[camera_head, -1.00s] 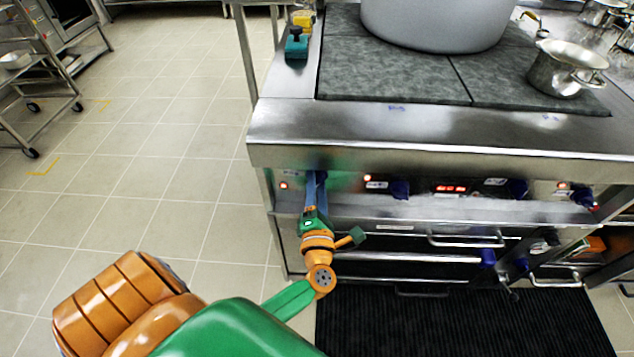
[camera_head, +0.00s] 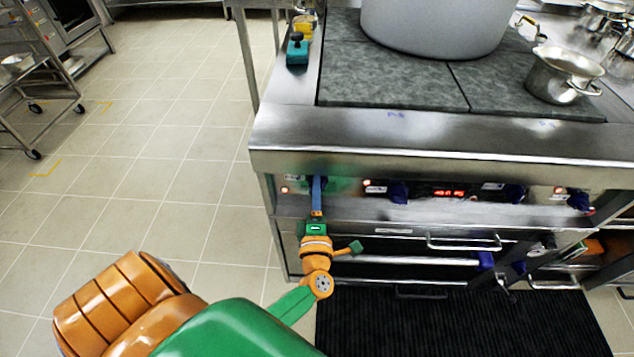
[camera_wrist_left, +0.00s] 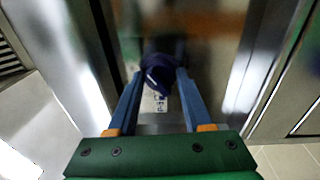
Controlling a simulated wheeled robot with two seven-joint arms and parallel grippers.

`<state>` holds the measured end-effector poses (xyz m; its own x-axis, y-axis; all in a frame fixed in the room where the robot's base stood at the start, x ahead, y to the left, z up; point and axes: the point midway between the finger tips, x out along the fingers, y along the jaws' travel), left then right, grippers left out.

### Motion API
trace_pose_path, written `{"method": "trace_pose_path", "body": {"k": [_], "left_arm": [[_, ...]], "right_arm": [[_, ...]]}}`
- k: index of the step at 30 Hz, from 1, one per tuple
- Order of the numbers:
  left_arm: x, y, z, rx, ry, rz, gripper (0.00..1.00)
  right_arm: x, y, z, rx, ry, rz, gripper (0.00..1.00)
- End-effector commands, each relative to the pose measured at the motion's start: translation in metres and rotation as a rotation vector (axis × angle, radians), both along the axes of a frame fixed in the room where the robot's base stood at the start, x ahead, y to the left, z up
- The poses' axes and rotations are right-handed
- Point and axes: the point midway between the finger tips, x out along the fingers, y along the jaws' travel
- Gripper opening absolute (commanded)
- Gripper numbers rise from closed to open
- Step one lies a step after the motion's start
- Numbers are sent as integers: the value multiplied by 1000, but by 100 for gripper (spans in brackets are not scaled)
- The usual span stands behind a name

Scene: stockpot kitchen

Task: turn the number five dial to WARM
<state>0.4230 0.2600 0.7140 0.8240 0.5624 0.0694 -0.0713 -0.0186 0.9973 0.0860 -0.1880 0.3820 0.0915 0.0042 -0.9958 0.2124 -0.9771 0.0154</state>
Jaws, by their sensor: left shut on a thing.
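My left gripper (camera_head: 317,184) reaches the stove's front panel and is shut on the leftmost blue dial (camera_wrist_left: 160,68). In the left wrist view the dark blue knob sits between the two blue fingers, with a white pointer mark on its face and a small printed label just below. In the head view the fingers hide most of this dial. The label is too small to read, so I cannot tell the dial's number or setting. My right gripper is not in view.
More blue dials (camera_head: 398,192) and a red digital display (camera_head: 449,193) line the panel to the right. Drawer handles (camera_head: 464,243) stick out below. A large grey stockpot (camera_head: 435,25) and a small metal pot (camera_head: 563,75) stand on the cooktop.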

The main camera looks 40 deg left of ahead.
Motion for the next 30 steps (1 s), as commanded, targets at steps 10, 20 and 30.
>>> {"method": "trace_pose_path", "body": {"k": [10, 20, 30], "left_arm": [[0, 0, -1, -2, 3, -1, 61], [0, 0, -1, -1, 0, 0, 80], [-48, -33, -7, -4, 4, -1, 80]], "right_arm": [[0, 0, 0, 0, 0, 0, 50], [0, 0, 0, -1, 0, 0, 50], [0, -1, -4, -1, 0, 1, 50]]}}
